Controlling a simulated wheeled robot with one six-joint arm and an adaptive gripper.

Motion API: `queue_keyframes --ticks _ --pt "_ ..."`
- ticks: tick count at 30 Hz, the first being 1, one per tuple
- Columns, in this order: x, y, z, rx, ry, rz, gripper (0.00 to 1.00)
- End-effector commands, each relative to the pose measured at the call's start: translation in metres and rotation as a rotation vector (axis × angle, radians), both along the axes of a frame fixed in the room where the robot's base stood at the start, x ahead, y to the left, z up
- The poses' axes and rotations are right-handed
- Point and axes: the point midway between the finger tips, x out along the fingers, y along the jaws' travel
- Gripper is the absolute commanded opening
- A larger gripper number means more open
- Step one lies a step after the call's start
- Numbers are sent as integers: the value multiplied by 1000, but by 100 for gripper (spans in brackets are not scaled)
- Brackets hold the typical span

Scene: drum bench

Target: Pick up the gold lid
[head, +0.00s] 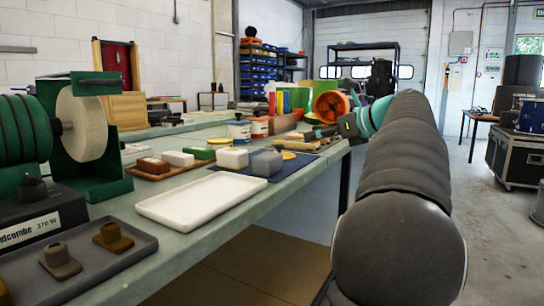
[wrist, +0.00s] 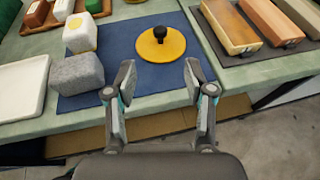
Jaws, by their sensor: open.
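The gold lid (wrist: 165,48) is a flat round disc with a black knob on top. In the wrist view it lies on a dark blue mat (wrist: 118,36), beyond my fingertips and roughly midway between them. My gripper (wrist: 160,82) is open and empty, its two fingers apart, on the near side of the lid and not touching it. In the head view my gripper (head: 352,126) is at the far end of my arm, beside the bench edge; its fingers are too small there to judge.
A grey block (wrist: 76,72) stands left of the lid, with a white block (wrist: 80,34) behind it. A white tray (wrist: 22,88) lies further left. Wood-coloured and reddish bars (wrist: 230,28) lie to the right on a dark tray. A grinder (head: 70,130) stands at the bench's near end.

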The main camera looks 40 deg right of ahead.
Motion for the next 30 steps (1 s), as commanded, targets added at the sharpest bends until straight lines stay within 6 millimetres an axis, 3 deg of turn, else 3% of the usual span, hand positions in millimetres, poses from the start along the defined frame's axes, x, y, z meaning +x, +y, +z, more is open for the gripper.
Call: queue_keyframes --ticks 9,20,30 --pt "54 13 -21 -2 3 8 53" --pt "75 15 -28 -3 1 4 53" --pt "115 20 -42 -4 2 5 53"
